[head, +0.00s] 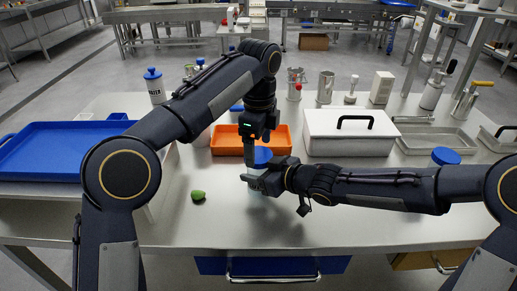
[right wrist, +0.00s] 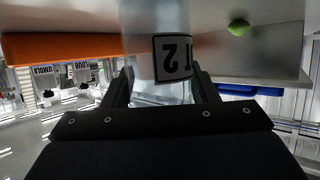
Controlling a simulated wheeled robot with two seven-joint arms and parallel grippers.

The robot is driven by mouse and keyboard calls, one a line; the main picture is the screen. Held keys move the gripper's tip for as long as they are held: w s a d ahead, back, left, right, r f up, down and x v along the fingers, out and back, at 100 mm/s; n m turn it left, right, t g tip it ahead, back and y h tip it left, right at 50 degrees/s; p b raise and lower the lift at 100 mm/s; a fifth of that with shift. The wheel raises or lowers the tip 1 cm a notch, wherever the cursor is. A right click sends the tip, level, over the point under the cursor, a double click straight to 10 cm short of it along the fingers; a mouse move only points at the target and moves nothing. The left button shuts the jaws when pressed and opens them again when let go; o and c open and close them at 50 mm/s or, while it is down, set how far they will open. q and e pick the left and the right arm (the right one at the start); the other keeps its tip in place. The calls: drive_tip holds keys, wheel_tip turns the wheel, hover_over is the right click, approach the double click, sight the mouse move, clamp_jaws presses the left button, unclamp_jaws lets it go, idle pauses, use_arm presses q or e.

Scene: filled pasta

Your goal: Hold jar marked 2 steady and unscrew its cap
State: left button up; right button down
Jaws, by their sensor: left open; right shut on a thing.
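The jar is translucent with a blue cap (head: 262,155) and stands upright on the table in front of the orange tray. In the right wrist view its white label (right wrist: 173,58) appears upside down and shows a 2. My right gripper (head: 254,182) reaches in from the right and is shut on the jar body, with a finger on either side in the right wrist view (right wrist: 160,88). My left gripper (head: 257,143) points down from above at the blue cap, its jaws open around or just over it. The arm partly hides the fingers, so contact with the cap cannot be told.
An orange tray (head: 226,140) lies behind the jar, and a white lidded box (head: 350,146) stands to its right. A blue tray (head: 50,150) is at the left. A small green object (head: 198,195) lies left of the jar. Another blue cap (head: 446,156) shows behind my right arm.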

use_arm(q)
drive_tip(key=shift+f, duration=0.95)
drive_tip(key=c, duration=1)
drive_tip(key=n, duration=0.3)
drive_tip(key=shift+n, duration=0.3)
drive_tip(key=o, duration=1.1)
drive_tip(key=shift+c, duration=0.2)
